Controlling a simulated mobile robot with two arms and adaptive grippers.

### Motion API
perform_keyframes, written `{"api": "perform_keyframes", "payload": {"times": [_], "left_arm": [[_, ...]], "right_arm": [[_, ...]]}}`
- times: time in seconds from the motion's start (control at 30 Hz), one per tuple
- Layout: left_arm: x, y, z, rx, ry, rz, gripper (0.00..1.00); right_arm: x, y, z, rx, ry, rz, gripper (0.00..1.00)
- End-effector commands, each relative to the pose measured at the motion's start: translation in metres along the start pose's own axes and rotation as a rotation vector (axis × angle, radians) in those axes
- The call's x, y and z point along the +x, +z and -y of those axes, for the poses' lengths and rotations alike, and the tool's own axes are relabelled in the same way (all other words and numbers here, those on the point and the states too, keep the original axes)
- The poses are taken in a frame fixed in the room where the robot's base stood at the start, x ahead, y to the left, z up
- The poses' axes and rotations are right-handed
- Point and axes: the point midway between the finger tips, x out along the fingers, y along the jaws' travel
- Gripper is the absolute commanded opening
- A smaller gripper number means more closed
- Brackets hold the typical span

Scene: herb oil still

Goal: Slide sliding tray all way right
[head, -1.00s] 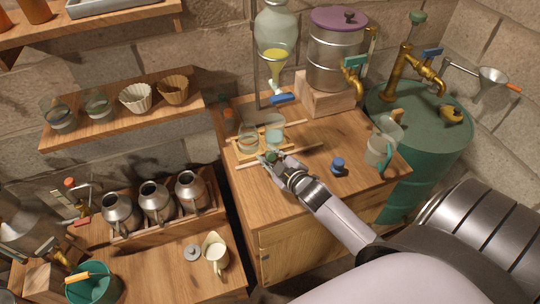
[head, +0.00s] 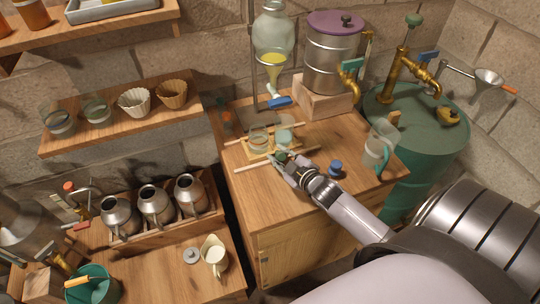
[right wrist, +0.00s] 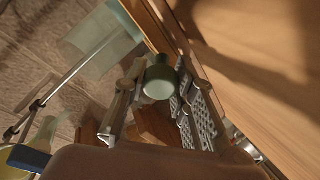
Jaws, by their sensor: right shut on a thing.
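The sliding tray (head: 256,156) is a small light-wood tray between two thin pale rails on the wooden cabinet top. Two glass beakers (head: 259,140) (head: 284,137) stand on it. Its green knob (right wrist: 159,82) is between the fingers of my right gripper (head: 281,160), at the tray's front right in the head view. My right gripper is shut on this knob, and the fingers partly hide it in the head view. The rails run on to the right past the tray. My left gripper is not in view.
A blue-topped stopper (head: 336,167) stands close to my right gripper, and a glass pitcher (head: 378,147) is at the right. A glass separator (head: 273,45) with a blue-handled tap (head: 279,102) hangs behind the tray. A steel pot (head: 332,55) stands on a wood block.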

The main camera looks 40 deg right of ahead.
Motion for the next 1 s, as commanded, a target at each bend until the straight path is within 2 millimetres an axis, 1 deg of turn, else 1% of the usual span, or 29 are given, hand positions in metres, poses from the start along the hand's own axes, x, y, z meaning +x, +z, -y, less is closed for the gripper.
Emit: {"api": "perform_keyframes", "payload": {"times": [0.07, 0.33, 0.37, 0.47, 0.8, 0.87, 0.97, 1.0], "left_arm": [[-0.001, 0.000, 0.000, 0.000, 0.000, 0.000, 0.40], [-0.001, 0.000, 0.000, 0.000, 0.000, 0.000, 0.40], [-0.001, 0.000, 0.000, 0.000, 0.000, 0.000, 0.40], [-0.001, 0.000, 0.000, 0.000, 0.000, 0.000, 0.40], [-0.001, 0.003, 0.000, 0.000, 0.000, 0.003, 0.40], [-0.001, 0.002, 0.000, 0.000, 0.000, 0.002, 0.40], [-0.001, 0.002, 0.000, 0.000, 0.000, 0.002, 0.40], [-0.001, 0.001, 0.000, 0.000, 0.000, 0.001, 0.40]], "right_arm": [[-0.001, 0.005, -0.004, -0.002, -0.001, 0.006, 0.00], [-0.001, 0.006, -0.003, 0.001, -0.001, 0.005, 0.00], [-0.001, 0.006, -0.003, 0.001, -0.001, 0.005, 0.26], [-0.001, 0.005, -0.003, 0.001, -0.001, 0.004, 0.33], [-0.003, 0.005, -0.004, 0.000, -0.001, 0.003, 0.34], [-0.007, 0.005, -0.003, 0.000, -0.002, 0.003, 0.34], [-0.021, 0.005, -0.003, 0.000, -0.002, 0.004, 0.34], [-0.028, 0.005, -0.003, 0.000, -0.002, 0.004, 0.34]]}}
